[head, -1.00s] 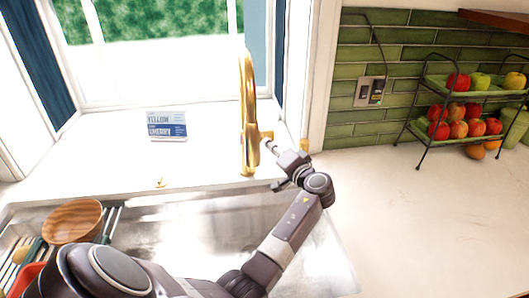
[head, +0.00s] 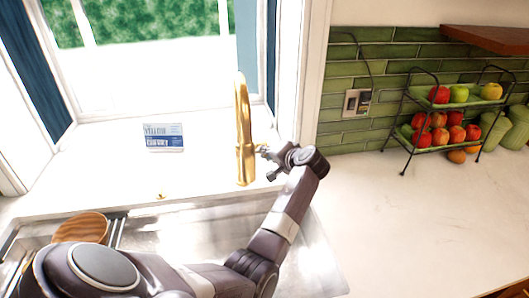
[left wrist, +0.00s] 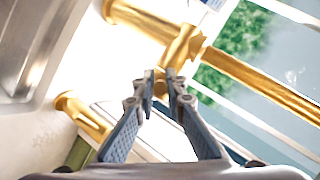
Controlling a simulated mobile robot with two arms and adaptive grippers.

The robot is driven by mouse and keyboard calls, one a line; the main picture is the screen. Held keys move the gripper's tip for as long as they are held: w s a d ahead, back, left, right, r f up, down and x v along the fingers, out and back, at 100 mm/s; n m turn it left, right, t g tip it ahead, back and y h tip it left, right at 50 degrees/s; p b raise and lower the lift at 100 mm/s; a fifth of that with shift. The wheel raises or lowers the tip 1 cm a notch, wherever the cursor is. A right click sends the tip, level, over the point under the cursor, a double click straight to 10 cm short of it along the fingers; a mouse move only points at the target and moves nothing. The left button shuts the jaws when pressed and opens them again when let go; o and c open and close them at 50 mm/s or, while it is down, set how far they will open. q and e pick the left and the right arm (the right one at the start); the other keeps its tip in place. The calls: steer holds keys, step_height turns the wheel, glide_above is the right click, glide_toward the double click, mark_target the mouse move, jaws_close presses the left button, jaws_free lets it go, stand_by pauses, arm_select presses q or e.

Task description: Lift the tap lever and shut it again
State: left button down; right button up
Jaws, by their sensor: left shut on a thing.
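The gold tap (head: 245,150) stands upright behind the sink, with a tall curved spout. My left gripper (head: 266,160) is at the right side of the tap, where the lever is. In the left wrist view, the left gripper (left wrist: 163,84) has its fingertips close together on the gold tap lever (left wrist: 160,76), which shows between them. The tap body (left wrist: 182,46) is just beyond the fingertips. In the head view, the jaws mostly hide the lever, so its exact angle is hard to tell. My right gripper is not in view.
The steel sink (head: 185,235) lies below my left arm. A wooden bowl (head: 82,226) is in it at left. A small blue-and-white packet (head: 163,137) stands on the sill. A two-tier fruit rack (head: 408,150) stands right on clear counter (head: 420,215).

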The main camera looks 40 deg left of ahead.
arm_select(q)
steer(key=c, duration=2)
jaws_free()
steer(key=v, duration=1.2)
steer(key=shift+w, duration=0.1)
